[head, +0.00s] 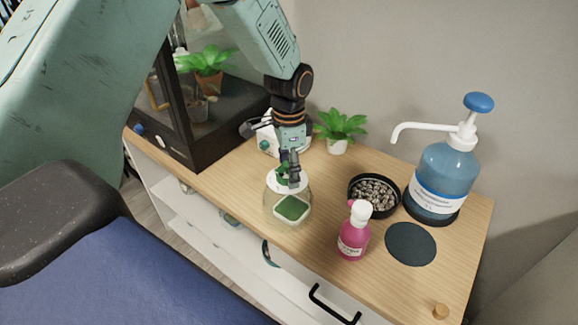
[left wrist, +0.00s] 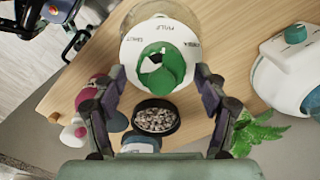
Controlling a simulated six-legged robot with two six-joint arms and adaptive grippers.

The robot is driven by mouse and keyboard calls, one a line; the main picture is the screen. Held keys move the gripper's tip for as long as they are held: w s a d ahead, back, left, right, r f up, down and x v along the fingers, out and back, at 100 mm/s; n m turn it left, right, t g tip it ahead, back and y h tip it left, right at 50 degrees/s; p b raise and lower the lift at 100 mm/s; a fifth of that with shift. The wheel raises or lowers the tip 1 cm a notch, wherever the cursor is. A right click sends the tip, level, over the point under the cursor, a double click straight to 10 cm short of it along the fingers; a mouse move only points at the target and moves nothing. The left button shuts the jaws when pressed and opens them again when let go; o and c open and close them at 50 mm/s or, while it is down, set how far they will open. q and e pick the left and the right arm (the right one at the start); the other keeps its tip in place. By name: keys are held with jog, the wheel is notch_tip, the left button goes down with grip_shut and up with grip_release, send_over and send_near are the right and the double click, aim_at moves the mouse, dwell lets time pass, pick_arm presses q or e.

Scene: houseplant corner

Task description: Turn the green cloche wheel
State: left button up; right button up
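The green cloche wheel (left wrist: 162,68) sits on a round white lid (left wrist: 133,50) with black lettering at its rim. The lid tops the clear glass cloche (head: 270,208), which stands near the table's front edge; a green square in a pale tray shows through the glass. My left gripper (head: 291,178) is over the wheel, pointing down, and partly hides it in the head view. In the left wrist view the fingers (left wrist: 160,76) are spread on both sides of the wheel with gaps visible; I cannot tell if either touches it.
Right of the cloche are a pink bottle (head: 353,237), a black bowl of pebbles (head: 374,191), a dark round mat (head: 411,244) and a blue pump bottle (head: 446,175). Behind stand a potted plant (head: 338,130) and a white device (head: 267,137). A dark glass case (head: 190,150) is left.

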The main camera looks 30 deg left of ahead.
pick_arm(q)
jog(key=shift+a+f, duration=0.1)
jog(key=shift+a, duration=0.15)
jog(key=c, duration=0.3)
jog(key=shift+d, duration=0.2)
jog(key=c, duration=0.4)
jog(key=shift+a, duration=0.1)
jog(key=c, duration=0.4)
